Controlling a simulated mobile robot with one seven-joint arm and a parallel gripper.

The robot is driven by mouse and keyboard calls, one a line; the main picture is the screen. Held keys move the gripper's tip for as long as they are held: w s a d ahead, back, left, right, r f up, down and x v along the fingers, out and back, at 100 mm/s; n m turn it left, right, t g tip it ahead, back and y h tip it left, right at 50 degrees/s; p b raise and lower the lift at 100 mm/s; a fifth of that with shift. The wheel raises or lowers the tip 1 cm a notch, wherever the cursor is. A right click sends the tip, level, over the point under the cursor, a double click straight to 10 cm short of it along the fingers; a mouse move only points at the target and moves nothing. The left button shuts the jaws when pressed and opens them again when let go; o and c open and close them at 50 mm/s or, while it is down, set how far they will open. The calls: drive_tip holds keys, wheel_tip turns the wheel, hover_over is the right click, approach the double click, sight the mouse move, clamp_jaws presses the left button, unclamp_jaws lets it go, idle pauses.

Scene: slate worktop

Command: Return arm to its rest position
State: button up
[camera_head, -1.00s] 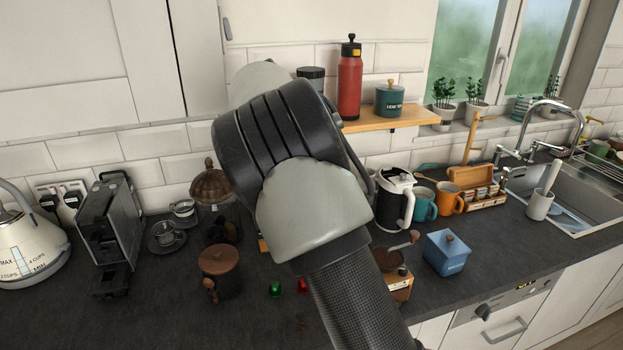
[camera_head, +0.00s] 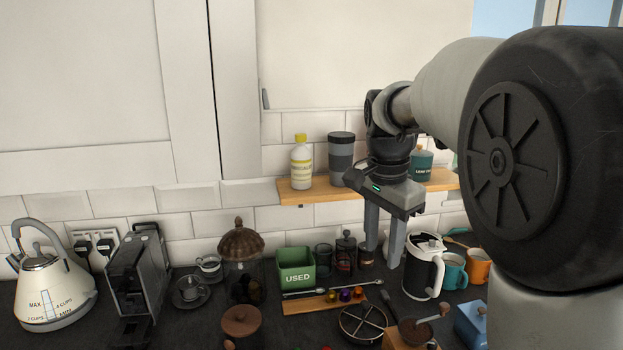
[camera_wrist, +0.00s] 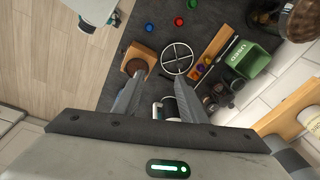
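My gripper (camera_head: 381,255) hangs fingers-down in front of the wall shelf, above the back part of the worktop. Its two fingers are apart with nothing held between them. In the wrist view my gripper (camera_wrist: 160,76) also shows spread fingers, with the worktop below. My arm fills the right side of the head view and hides the window, sink and part of the shelf.
Just right of the fingers stands a white and black jug (camera_head: 424,270). The green USED bin (camera_head: 296,268), a wooden strip with capsules (camera_head: 310,304) and a round wire rack (camera_head: 362,323) lie nearby. The wooden shelf (camera_head: 300,194) holds a bottle (camera_head: 301,165) and canisters.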

drive_tip(key=s+n+t+p, duration=0.1)
drive_tip(key=s+n+t, duration=0.3)
drive_tip(key=s+n, duration=0.7)
drive_tip(key=s, duration=1)
drive_tip(key=shift+s+d+f+n+y+p, duration=0.15)
drive_tip(key=shift+s+d+n+y+p, duration=0.05)
drive_tip(key=shift+s+n+y+p, duration=0.15)
